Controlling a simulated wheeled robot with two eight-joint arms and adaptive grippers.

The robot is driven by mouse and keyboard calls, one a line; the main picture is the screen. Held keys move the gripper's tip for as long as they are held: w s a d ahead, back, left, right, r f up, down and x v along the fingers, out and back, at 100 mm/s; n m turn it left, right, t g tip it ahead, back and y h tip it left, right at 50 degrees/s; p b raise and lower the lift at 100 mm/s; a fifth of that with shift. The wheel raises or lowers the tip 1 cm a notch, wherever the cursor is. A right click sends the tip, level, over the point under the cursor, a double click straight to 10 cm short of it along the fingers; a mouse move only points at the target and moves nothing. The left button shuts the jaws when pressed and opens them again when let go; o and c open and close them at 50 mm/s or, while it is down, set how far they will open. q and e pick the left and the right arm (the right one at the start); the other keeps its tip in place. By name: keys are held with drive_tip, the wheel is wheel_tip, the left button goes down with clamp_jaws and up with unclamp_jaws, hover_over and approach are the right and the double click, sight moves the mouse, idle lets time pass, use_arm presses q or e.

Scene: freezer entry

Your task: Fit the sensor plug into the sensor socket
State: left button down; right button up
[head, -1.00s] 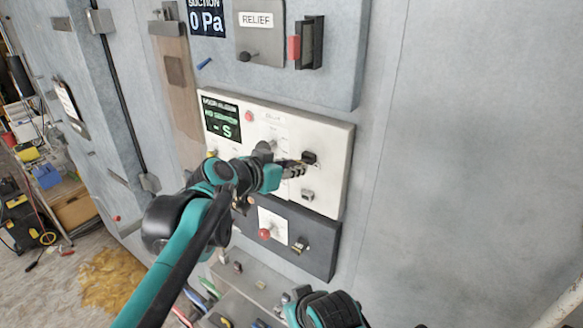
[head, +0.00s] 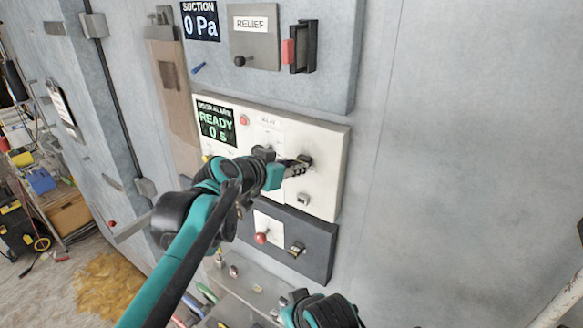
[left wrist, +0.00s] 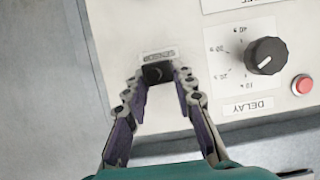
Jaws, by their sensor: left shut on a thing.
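The sensor plug (head: 305,160) is a small black block on the white alarm panel (head: 325,180). It sits at the labelled sensor socket and hides it. In the left wrist view the plug (left wrist: 157,73) is between the fingertips of my left gripper (left wrist: 161,80), just below the small label. My left gripper (head: 299,167) is shut on the plug at the panel face. The panel's display (head: 215,123) reads READY 0 s. My right gripper (head: 292,301) shows only in part at the bottom edge, and its jaws cannot be made out.
The delay knob (left wrist: 265,56) and a red button (left wrist: 302,85) are on the same panel. Below is a dark box (head: 315,246) with a red knob (head: 261,238) and a latch. The relief box (head: 255,45) is above. A shelf with tools lies below; the wall at right is clear.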

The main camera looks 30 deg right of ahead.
use_arm(q)
drive_tip(key=shift+d, duration=0.1)
drive_tip(key=c, duration=1.6)
unclamp_jaws()
drive_tip(key=o, duration=0.4)
drive_tip(key=shift+w, duration=0.1)
drive_tip(key=shift+o, duration=0.2)
drive_tip(key=shift+d, duration=0.15)
drive_tip(key=o, duration=0.6)
drive_tip(key=shift+s+a, duration=0.6)
drive_tip(key=shift+a, duration=0.45)
drive_tip(key=shift+s+a, duration=0.6)
drive_tip(key=shift+a, duration=0.4)
drive_tip(key=shift+s+a, duration=0.6)
drive_tip(key=shift+a, duration=0.45)
